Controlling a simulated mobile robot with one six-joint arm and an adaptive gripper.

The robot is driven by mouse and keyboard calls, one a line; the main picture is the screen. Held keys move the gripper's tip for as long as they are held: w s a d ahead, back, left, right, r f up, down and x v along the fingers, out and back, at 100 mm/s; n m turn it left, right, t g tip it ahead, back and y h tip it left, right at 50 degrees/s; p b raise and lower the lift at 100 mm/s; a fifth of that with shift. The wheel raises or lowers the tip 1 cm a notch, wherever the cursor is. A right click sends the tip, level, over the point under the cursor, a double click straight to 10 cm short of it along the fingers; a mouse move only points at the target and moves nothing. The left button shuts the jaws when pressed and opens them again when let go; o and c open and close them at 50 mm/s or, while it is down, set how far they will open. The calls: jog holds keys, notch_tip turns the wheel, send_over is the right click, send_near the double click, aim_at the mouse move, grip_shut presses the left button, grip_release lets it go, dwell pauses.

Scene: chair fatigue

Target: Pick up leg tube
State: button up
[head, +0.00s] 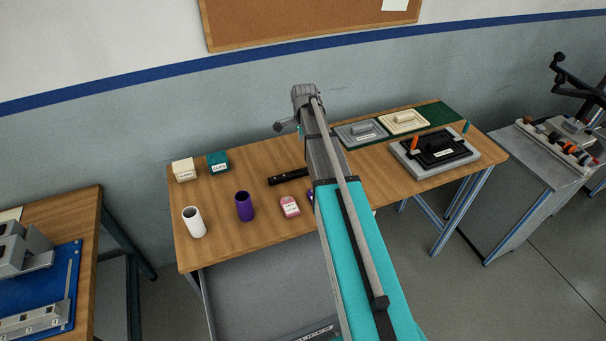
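No label marks a leg tube. In the head view a white, hollow, upright cylinder (195,222) stands near the table's front left corner. A purple, open-topped cylinder (244,206) stands upright to its right. A dark bar (288,176) lies flat farther back, its right end reaching the edge of my arm. I cannot tell which of these is the leg tube. My arm crosses the middle of the picture, over the table. My gripper's fingers do not show, so its grip and contents are hidden.
The wooden table (222,250) also holds a cream box (184,170), a green box (217,162) and a pink labelled item (290,206). A purple piece is partly hidden by my arm. Grey and cream trays and a black fixture (440,147) occupy the right side.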

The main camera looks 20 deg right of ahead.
jog(key=b, duration=0.7)
send_over(304, 169)
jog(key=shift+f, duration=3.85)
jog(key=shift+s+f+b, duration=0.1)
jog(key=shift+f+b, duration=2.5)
jog(key=shift+b, duration=0.1)
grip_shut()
